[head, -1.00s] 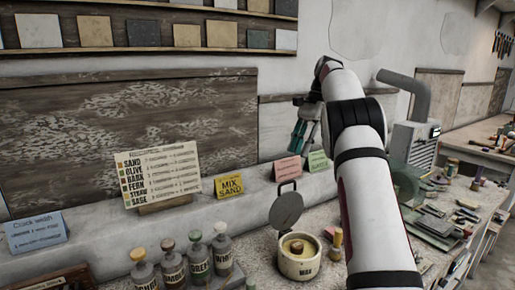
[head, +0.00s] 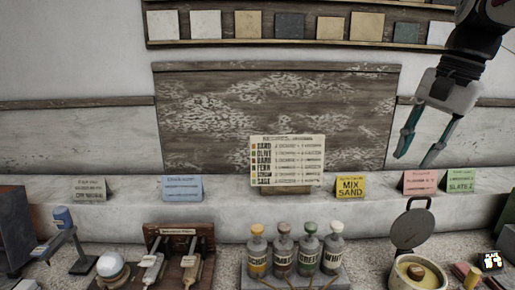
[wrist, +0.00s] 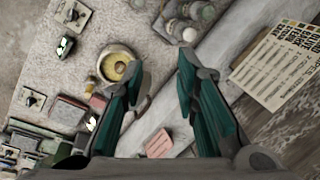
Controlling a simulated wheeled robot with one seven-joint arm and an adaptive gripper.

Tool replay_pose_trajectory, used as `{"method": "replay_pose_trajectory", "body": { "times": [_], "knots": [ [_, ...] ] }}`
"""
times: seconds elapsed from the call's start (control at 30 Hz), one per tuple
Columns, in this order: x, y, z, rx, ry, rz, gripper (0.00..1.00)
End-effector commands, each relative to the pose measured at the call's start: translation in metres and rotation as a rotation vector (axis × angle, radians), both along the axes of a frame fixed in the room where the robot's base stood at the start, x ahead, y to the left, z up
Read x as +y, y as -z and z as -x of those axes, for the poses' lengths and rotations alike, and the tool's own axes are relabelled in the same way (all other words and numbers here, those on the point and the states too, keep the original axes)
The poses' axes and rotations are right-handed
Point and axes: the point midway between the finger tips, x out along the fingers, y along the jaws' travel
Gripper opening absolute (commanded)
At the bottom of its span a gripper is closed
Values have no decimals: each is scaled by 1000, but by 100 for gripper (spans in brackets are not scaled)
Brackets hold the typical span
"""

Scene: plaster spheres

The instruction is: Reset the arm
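My gripper (head: 414,160) hangs in the upper right of the head view, fingers pointing down, in front of the wall and above the pink card (head: 420,183). Its two teal fingers are apart with nothing between them. The wrist view also shows my gripper (wrist: 158,62) open and empty, over the bench. Only the end of my arm shows in the head view; the rest is out of frame.
A pot (head: 415,270) with its lid raised stands below my gripper. Bottles (head: 282,256) stand at front centre, with a recipe board (head: 287,162) and yellow card (head: 351,187) behind. A dispenser rack (head: 180,240) stands left. Sample tiles (head: 289,27) line a high shelf.

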Motion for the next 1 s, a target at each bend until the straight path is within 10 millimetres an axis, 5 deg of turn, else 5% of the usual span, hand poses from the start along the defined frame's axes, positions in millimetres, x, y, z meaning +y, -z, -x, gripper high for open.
{"method": "replay_pose_trajectory", "body": {
  "times": [0.3,0.6,0.8,1.0],
  "knots": [
    [66,38,104,-142,-365,172,28],
    [95,104,186,-255,-687,342,28],
    [98,128,206,-288,-785,396,28],
    [99,131,208,-290,-796,401,28]
  ]
}}
